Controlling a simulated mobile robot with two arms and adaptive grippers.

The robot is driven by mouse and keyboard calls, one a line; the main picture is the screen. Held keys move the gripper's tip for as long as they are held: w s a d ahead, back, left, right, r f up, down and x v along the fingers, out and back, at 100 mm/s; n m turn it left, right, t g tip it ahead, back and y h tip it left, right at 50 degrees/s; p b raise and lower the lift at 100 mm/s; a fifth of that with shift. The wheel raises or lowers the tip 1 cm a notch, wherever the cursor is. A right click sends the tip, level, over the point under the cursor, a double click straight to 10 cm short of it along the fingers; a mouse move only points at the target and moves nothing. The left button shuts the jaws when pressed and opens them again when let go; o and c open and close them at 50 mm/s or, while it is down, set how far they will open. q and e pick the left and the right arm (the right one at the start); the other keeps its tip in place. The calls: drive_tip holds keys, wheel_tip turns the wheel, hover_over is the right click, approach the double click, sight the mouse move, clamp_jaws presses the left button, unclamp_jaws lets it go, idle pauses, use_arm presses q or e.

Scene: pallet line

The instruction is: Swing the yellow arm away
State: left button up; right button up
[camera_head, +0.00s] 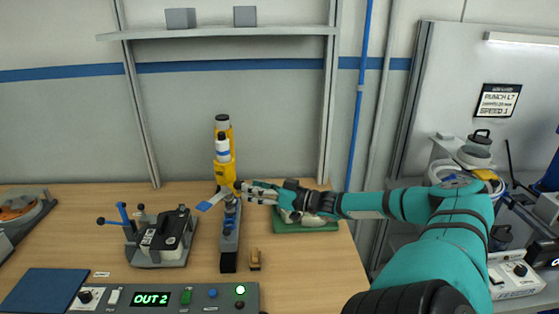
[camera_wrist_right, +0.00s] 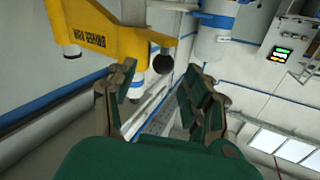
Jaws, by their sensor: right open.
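The yellow arm (camera_head: 225,170) stands over the bench in the head view, with a black-topped white and blue part in front of it. In the right wrist view the yellow arm (camera_wrist_right: 85,32) spans the upper left, with upside-down black lettering. A black ball knob (camera_wrist_right: 162,60) sits at its end, between my fingers as seen there. My right gripper (camera_head: 246,190) is open beside the yellow arm's lower end; its spread fingers also show in the wrist view (camera_wrist_right: 160,95). I cannot tell whether a finger touches the knob. My left gripper is out of view.
Below the yellow arm is a grey fixture (camera_head: 229,247) with blue parts. A clamp fixture (camera_head: 163,238) stands to its left and a green tray (camera_head: 318,226) to its right. A control panel (camera_head: 208,297) reading OUT 2 lies in front, near a blue mat (camera_head: 42,290).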

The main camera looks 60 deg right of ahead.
drive_tip(key=v, duration=0.7)
drive_tip(key=shift+s+d+f, duration=0.1)
drive_tip(key=shift+s, duration=0.05)
idle(0.4)
